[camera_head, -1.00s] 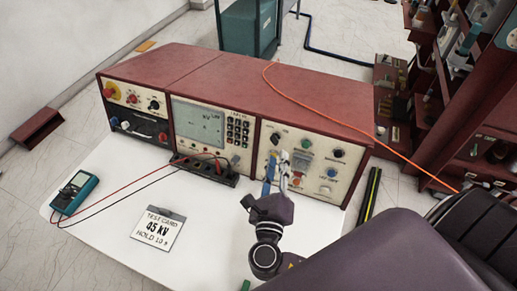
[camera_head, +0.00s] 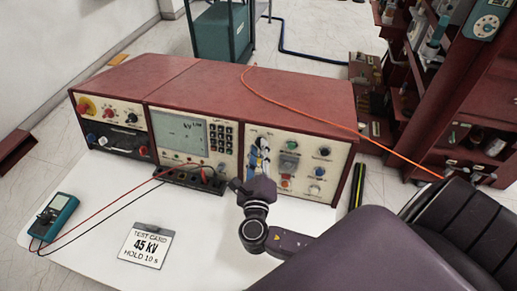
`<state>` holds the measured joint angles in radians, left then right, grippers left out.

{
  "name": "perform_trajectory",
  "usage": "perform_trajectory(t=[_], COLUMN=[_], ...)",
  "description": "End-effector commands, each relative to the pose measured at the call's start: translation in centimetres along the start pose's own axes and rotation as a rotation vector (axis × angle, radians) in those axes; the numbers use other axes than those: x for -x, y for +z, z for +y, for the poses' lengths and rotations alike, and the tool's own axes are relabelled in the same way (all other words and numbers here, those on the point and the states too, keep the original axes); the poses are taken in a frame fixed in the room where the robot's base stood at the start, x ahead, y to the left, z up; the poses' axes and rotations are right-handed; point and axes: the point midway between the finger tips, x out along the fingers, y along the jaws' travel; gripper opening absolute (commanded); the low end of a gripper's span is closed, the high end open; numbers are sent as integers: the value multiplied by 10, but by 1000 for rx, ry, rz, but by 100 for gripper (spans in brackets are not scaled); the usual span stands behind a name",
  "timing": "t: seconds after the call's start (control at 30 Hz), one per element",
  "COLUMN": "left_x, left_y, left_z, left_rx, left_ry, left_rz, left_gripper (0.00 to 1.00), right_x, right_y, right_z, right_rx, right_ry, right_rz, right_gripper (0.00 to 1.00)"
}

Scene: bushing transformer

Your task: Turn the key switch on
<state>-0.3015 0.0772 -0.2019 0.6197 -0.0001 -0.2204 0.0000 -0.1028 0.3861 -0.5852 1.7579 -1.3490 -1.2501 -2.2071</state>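The red test console (camera_head: 215,85) stands on the white table and has three front panels. The right panel (camera_head: 305,168) carries a green button (camera_head: 291,145), a black knob (camera_head: 324,152), an orange-red part (camera_head: 286,184) and pale-blue round controls. I cannot make out for sure which control is the key switch. My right gripper (camera_head: 260,156) points at the upper left of this panel and covers the controls there. Its fingers look close together, but I cannot tell whether they are shut or touch anything. My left gripper is not in view.
A teal multimeter (camera_head: 54,217) with red and black leads lies at the left of the white table (camera_head: 95,262). A test card (camera_head: 146,246) reads 45 kV, hold 10 s. An orange cable (camera_head: 330,121) crosses the console top. Red shelving (camera_head: 462,95) stands at right.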

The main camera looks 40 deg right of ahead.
Motion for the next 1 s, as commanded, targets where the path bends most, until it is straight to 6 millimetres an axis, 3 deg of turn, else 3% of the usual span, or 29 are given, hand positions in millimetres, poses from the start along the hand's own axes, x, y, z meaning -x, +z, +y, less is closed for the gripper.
perform_trajectory(t=[0.23,0.43,1.0], left_x=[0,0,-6], left_y=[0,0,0], left_z=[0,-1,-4], left_rx=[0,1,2], left_ry=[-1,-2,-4], left_rz=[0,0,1], left_gripper=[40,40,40], right_x=[-1,-1,-1], right_y=[0,0,-2], right_z=[0,0,2], right_rx=[-1,-1,-75], right_ry=[0,0,-25], right_rz=[0,0,2], right_gripper=[22,0,0])
